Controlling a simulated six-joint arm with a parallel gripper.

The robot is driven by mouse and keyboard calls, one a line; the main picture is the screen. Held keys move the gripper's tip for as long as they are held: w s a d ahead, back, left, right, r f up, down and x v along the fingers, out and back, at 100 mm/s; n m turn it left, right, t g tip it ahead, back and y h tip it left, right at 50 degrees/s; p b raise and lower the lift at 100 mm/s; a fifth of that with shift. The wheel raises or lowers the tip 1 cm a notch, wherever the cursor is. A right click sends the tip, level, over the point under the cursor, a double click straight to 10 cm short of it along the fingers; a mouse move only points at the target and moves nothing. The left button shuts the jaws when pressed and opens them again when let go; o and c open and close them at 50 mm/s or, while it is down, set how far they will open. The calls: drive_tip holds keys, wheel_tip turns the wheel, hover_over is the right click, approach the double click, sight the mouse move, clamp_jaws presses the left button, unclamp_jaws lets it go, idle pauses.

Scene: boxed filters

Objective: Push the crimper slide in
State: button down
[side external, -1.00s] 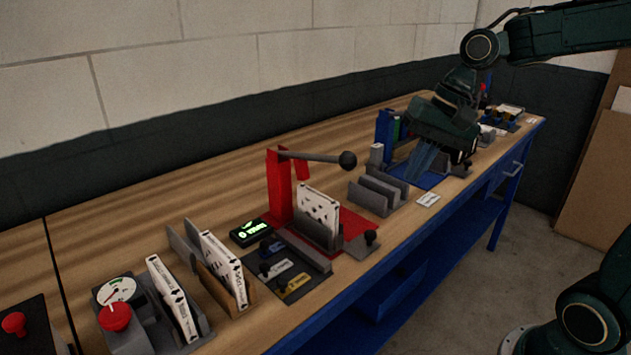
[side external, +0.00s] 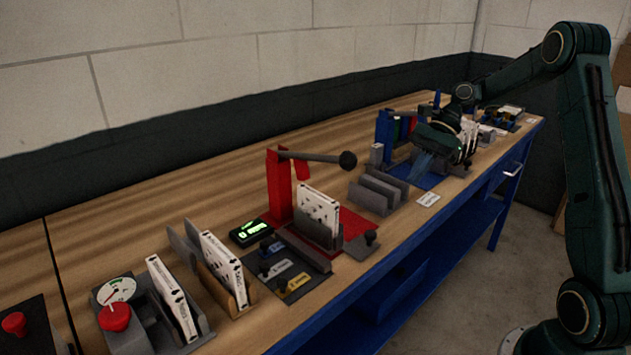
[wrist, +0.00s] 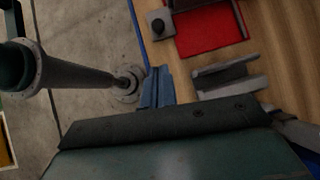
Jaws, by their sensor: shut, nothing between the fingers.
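The crimper (side external: 279,188) is a red post with a dark ball-ended lever, standing on a red base. A white patterned box (side external: 318,212) stands upright in its grey holder. The slide (side external: 362,246) is a grey plate with a dark knob at the crimper's front, sticking out toward the table edge. The slide also shows at the top of the wrist view (wrist: 160,22). My gripper (side external: 424,165) is shut and empty, well to the right of the crimper over the blue station. Its blue fingers (wrist: 157,88) show in the wrist view, apart from the slide.
A grey slotted rack (side external: 378,193) stands between the crimper and my gripper. A white card (side external: 428,199) lies near the front edge. Left are small labelled tools (side external: 275,270), white boxes in holders and a gauge (side external: 117,290). Floor lies beyond the edge.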

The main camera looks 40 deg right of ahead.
drive_tip(key=shift+s+d+f+m, duration=0.1)
drive_tip(key=shift+d+f+m, duration=0.3)
drive_tip(key=shift+d+f, duration=0.35)
drive_tip(key=shift+a, duration=0.15)
drive_tip(key=x, duration=1)
drive_tip(key=shift+a+r, duration=0.1)
drive_tip(key=shift+a, duration=1.15)
drive_tip(key=shift+w+a, duration=0.25)
drive_tip(key=shift+a, duration=0.45)
